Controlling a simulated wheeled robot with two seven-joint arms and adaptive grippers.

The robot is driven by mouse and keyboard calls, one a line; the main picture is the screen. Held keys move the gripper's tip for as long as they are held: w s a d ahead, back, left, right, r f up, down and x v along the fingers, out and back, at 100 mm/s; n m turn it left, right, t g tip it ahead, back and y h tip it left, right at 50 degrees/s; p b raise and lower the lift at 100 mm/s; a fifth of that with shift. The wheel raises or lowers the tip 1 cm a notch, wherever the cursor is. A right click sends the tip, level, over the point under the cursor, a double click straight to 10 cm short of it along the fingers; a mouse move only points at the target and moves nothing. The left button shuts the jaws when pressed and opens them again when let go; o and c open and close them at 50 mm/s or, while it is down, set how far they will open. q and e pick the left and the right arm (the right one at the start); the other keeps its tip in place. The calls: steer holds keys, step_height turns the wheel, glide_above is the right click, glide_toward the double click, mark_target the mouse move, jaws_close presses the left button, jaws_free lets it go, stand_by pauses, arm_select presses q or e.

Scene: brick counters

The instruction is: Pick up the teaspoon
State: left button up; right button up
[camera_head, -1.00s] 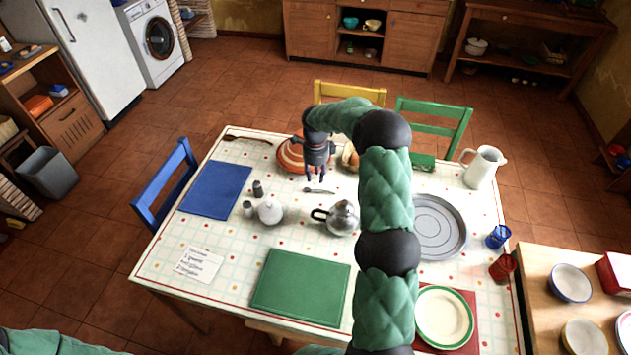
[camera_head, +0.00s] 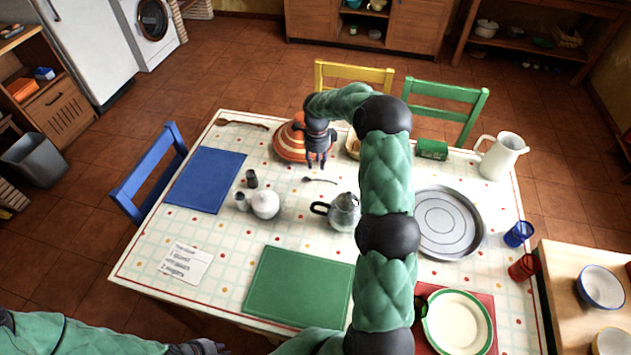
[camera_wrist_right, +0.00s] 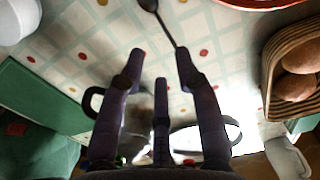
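The teaspoon (camera_head: 321,181) is small and dark grey. It lies on the checked tablecloth between the striped tagine and the moka pot. In the right wrist view the teaspoon (camera_wrist_right: 164,22) shows at the top, its handle running down toward the right-hand fingertip. My right gripper (camera_head: 317,166) points down just behind the teaspoon in the head view. Its fingers (camera_wrist_right: 161,52) are spread, with nothing between them, so it is open and empty. Whether a fingertip touches the handle I cannot tell. My left gripper (camera_head: 203,347) is dark, partly cut off at the bottom edge.
The orange striped tagine (camera_head: 290,146) stands behind the gripper, a bread basket (camera_head: 353,146) to its right. The moka pot (camera_head: 343,212) stands in front of the teaspoon, a white sugar bowl (camera_head: 266,205) to the left. My right arm hides part of the table.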

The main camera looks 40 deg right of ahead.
glide_above(319, 179)
steer(key=f, duration=0.4)
steer(key=shift+a+f+b, duration=0.3)
steer(key=shift+a+b, duration=0.1)
steer(key=f, duration=0.1)
steer(key=f+b, duration=0.1)
steer(key=f, duration=0.3)
steer(key=shift+d+b, duration=0.3)
steer(key=shift+d, duration=0.1)
jaws_close()
